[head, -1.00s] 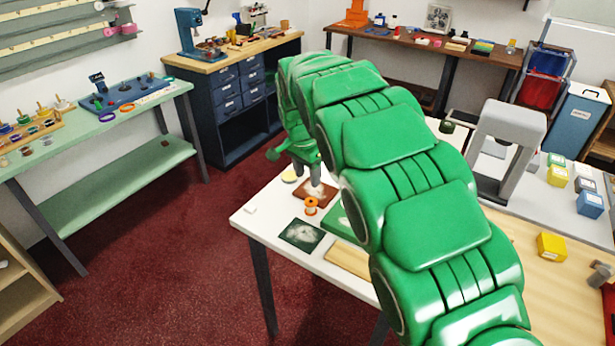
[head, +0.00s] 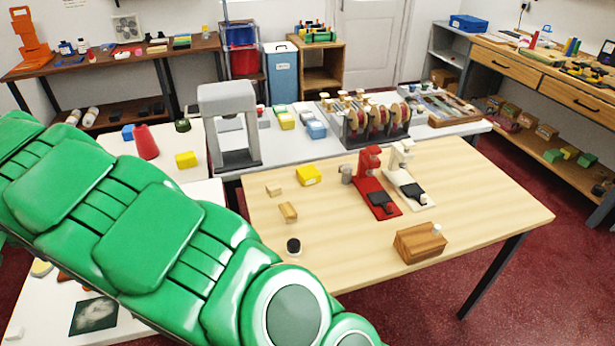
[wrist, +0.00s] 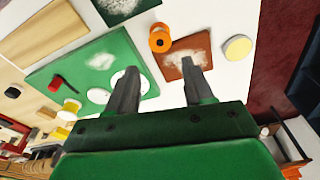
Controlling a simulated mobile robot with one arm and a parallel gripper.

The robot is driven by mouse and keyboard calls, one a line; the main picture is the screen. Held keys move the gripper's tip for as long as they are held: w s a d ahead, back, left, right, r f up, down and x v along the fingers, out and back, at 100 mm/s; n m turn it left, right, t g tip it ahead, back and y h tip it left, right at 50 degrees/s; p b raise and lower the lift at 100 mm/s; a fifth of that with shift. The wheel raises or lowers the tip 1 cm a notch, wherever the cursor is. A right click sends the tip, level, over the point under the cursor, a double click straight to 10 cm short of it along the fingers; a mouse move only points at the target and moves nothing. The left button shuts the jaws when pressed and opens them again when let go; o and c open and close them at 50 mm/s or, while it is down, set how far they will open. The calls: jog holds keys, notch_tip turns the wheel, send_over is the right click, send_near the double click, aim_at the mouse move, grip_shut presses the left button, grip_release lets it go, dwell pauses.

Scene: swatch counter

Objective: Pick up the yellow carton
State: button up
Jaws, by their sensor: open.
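A yellow carton (head: 308,175) lies near the back edge of the light wooden table. A second yellow block (head: 186,159) lies farther left, on a white surface beside a red cone; I cannot tell which one the task means. My gripper (wrist: 158,67) is open and empty above the white table in the wrist view, over a brown board (wrist: 172,66) and near an orange spool (wrist: 160,40). It is well left of the wooden table, and the head view does not show its fingers.
The wooden table (head: 470,205) holds red and white presses (head: 377,185), a wooden block (head: 420,243) and small pieces. A grey arch (head: 228,120) stands behind, left of the carton. A rack of reels (head: 375,120) stands behind right. The wooden table's right part is clear.

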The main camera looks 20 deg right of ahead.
dwell(0.4)
jog(key=o, duration=0.9)
